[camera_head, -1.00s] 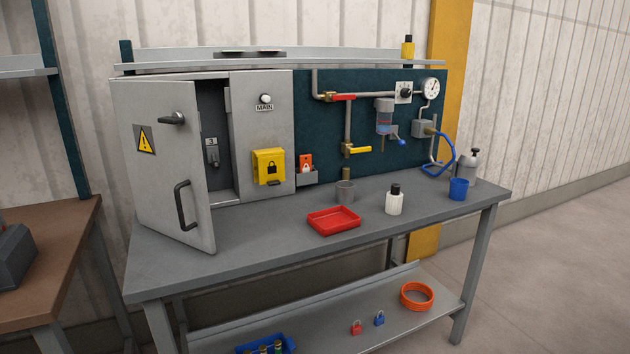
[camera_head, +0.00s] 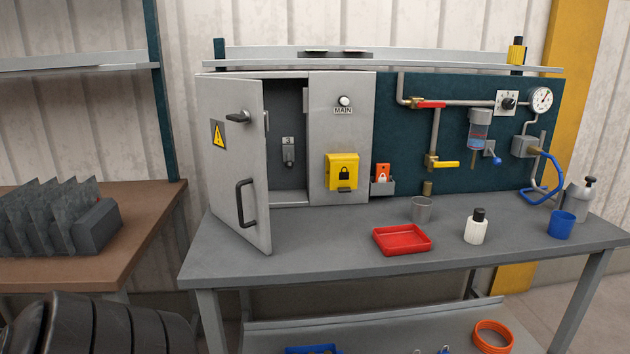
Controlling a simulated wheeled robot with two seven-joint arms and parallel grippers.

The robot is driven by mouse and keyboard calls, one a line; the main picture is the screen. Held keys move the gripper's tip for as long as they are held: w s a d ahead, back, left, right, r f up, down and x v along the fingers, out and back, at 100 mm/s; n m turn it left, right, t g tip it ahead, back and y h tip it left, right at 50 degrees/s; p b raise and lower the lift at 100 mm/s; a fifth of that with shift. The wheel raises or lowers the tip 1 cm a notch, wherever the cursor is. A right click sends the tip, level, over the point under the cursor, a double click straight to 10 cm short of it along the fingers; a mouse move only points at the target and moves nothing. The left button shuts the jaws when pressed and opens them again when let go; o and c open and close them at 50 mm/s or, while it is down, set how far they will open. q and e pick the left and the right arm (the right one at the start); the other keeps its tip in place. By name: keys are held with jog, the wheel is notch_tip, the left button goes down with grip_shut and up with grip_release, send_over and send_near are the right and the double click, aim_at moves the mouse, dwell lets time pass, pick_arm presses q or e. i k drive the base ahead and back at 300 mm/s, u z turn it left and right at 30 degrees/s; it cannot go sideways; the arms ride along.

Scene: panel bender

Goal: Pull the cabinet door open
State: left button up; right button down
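The grey cabinet (camera_head: 340,110) stands at the left end of the grey workbench. Its door (camera_head: 228,170) is hinged on the left and stands partly open, swung out over the bench. The door has a dark vertical pull handle (camera_head: 243,202), a dark latch knob (camera_head: 238,117) and a yellow warning label (camera_head: 218,135). A small grey switch (camera_head: 289,150) shows inside the cabinet. A black ribbed part of my arm shows at the lower left; no gripper fingers are in view and nothing touches the door.
On the bench (camera_head: 310,235) stand a red tray (camera_head: 402,239), a grey cup (camera_head: 421,209), a white bottle (camera_head: 475,228) and a blue cup (camera_head: 561,225). A brown table (camera_head: 140,215) with grey plates is at left. The bench before the door is mostly clear.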

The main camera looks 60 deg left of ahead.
aim_at(235, 156)
jog(key=i, duration=0.25)
jog(key=u, duration=1.55)
